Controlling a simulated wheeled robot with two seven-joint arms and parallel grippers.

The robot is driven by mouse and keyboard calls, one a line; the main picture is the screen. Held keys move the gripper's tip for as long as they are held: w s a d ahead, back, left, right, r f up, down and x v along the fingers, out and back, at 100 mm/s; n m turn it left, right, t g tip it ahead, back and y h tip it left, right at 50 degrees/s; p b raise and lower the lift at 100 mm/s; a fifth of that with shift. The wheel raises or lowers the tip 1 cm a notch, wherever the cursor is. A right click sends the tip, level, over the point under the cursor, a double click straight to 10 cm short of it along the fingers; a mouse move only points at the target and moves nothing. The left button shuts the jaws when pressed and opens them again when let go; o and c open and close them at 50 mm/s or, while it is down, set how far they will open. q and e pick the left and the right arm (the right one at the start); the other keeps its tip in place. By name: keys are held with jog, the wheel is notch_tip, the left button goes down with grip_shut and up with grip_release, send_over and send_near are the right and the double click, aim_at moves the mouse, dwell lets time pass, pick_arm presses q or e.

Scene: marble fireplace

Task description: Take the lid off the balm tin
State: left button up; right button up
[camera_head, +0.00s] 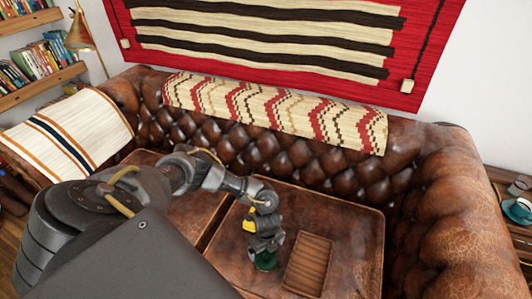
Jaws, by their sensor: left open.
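A small dark green round thing (265,261), which looks like the balm tin, is on the brown leather seat cushion of the sofa. My left gripper (265,254) is open and points down right over it. The gripper hides the upper part of the green thing, so I cannot tell whether the fingers touch it or where its lid is. My right gripper is not in view.
A ribbed wooden tray (308,263) lies on the cushion just right of the green thing. The tufted sofa back (300,160) rises behind, and a rolled arm (470,220) closes the right side. The cushion between tray and right arm is clear.

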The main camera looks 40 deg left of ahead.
aim_at(265, 255)
pick_arm(q)
jog(key=shift+s+f, duration=0.2)
jog(key=shift+f, duration=0.2)
notch_tip(265, 255, down, 4)
jog(key=shift+s+f, duration=0.15)
jog(key=shift+f, duration=0.05)
jog(key=c, duration=0.9)
